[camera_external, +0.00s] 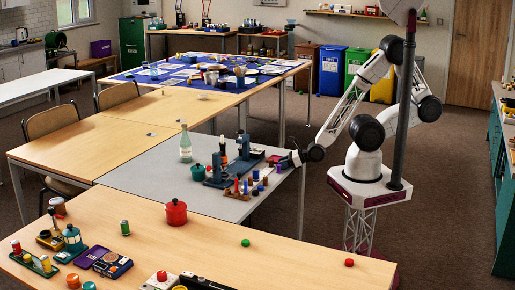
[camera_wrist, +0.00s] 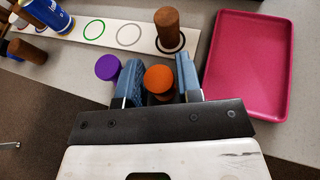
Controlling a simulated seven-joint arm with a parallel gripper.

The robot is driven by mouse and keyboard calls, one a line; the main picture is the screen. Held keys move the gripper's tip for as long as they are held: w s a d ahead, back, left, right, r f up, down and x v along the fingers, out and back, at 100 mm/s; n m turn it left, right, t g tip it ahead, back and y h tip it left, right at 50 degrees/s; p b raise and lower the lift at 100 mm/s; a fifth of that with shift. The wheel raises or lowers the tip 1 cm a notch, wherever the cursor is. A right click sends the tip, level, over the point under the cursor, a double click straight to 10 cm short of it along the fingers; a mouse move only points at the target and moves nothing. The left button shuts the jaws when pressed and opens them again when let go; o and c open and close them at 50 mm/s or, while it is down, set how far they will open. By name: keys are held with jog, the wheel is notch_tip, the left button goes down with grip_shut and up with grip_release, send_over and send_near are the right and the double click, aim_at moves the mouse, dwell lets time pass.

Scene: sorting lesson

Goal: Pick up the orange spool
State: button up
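The orange spool (camera_wrist: 158,79) stands between the two blue fingers of my gripper (camera_wrist: 159,78) in the wrist view. Its round top fills the gap, and both fingers appear to be against its sides. Whether it still rests on the grey table is hard to tell. A purple spool (camera_wrist: 108,67) stands just left of the left finger. In the external view my gripper (camera_external: 292,159) is low over the right edge of the grey table; I cannot make out the orange spool there.
A white strip (camera_wrist: 112,31) with ring outlines lies beyond the fingers, with a brown peg (camera_wrist: 167,25) on it. A pink tray (camera_wrist: 212,100) is close on the right. A blue can (camera_wrist: 45,14) is at the far left. A microscope (camera_external: 217,168) and bottle (camera_external: 185,145) stand left.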

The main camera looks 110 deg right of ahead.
jog(key=shift+c, duration=0.2)
jog(key=c, duration=0.5)
jog(key=shift+r, duration=0.1)
jog(key=shift+r, duration=4.95)
